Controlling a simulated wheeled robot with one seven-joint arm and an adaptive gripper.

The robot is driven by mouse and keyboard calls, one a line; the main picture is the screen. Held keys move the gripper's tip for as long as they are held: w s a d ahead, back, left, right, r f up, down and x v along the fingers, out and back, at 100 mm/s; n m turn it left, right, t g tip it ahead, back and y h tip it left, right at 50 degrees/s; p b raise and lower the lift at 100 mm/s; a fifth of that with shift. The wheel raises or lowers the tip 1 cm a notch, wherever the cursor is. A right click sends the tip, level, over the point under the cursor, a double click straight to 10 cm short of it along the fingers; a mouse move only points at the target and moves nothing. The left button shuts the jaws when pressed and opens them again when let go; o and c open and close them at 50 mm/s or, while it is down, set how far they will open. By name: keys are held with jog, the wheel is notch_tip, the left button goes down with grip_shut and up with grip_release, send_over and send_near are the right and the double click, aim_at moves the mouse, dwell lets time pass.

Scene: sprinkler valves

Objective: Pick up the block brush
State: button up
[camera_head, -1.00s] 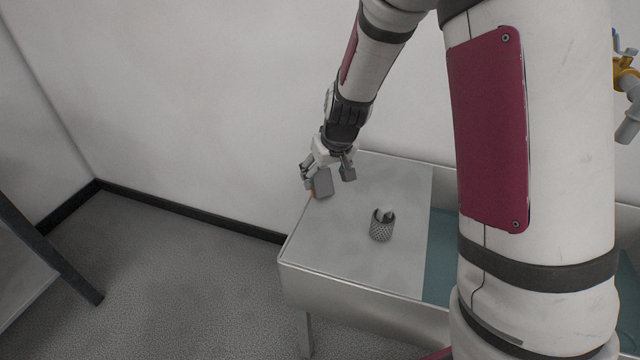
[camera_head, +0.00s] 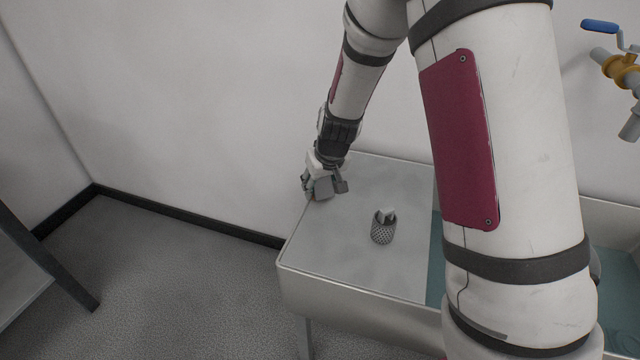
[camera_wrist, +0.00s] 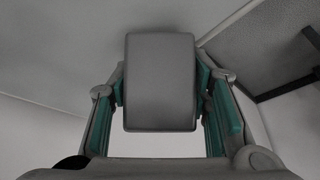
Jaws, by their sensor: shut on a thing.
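The block brush (camera_wrist: 160,82) shows in the wrist view as a plain grey rounded block between my two fingers. My gripper (camera_head: 328,187) is shut on it, with the teal finger pads against its left and right sides. In the head view my gripper is low over the far left corner of the steel counter (camera_head: 320,245), close to the wall. There the fingers hide most or all of the brush, and I cannot tell whether it touches the counter.
A perforated metal cup (camera_head: 382,232) with a light-coloured thing in it stands on the counter, right of my gripper. A basin (camera_head: 436,270) adjoins on the right. A valve with a blue handle (camera_head: 600,26) is on the wall. The counter's front left is clear.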

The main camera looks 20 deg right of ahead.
jog(key=shift+r, duration=0.5)
jog(key=p+v, duration=0.1)
jog(key=v, duration=0.1)
jog(key=shift+w+r+p, duration=0.15)
jog(key=shift+r+p, duration=0.25)
jog(key=shift+r, duration=0.1)
jog(key=s, duration=1)
jog(key=s+r, duration=0.1)
jog(key=s, duration=0.4)
jog(key=shift+r, duration=0.1)
jog(key=shift+s+a+r, duration=0.1)
jog(key=shift+a+r, duration=0.05)
jog(key=shift+r, duration=0.4)
notch_tip(320, 180, up, 15)
jog(key=s+m+p, duration=0.1)
jog(key=s+p, duration=0.1)
jog(key=p, duration=2)
jog(key=shift+r, duration=0.2)
jog(key=shift+d+f, duration=0.1)
jog(key=shift+d, duration=0.1)
